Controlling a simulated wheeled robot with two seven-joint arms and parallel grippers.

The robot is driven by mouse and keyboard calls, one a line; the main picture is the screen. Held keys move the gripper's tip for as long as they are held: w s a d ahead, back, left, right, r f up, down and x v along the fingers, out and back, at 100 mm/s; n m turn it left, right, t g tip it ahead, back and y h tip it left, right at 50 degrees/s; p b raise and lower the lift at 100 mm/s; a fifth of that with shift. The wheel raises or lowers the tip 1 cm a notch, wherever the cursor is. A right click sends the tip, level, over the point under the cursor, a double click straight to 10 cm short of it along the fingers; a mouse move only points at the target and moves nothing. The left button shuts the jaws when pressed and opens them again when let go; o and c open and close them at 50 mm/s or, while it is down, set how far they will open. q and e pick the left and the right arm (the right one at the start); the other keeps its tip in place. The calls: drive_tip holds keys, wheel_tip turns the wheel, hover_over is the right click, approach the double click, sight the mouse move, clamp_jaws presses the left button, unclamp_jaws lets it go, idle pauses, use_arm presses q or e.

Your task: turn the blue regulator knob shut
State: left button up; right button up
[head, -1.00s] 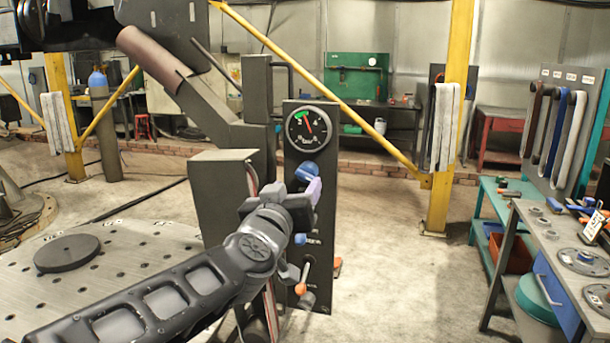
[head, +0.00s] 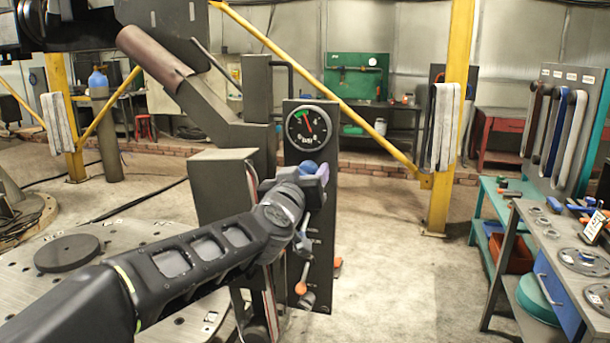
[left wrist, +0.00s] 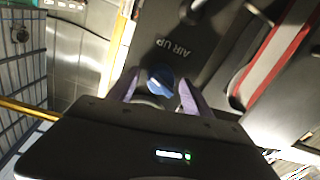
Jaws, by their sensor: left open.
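The blue regulator knob (head: 308,167) is on the dark upright panel (head: 325,200), just below a round gauge with a red needle. My left gripper (head: 318,178) is in front of the panel at the knob and covers part of it. In the left wrist view the knob (left wrist: 160,80) shows between the two pale purple fingers of my left gripper (left wrist: 158,90). The fingers are open, one on each side of it, with a visible gap. Whether they touch the knob cannot be told. My right gripper is not in view.
The gauge (head: 309,127) sits above the knob. An orange-tipped lever (head: 301,287) is lower on the panel. A grey box (head: 220,190) stands left of the panel. A yellow post (head: 450,120) and a tool bench (head: 560,245) are to the right, with clear floor between.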

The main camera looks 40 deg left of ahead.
use_arm(q)
clamp_jaws()
idle(0.6)
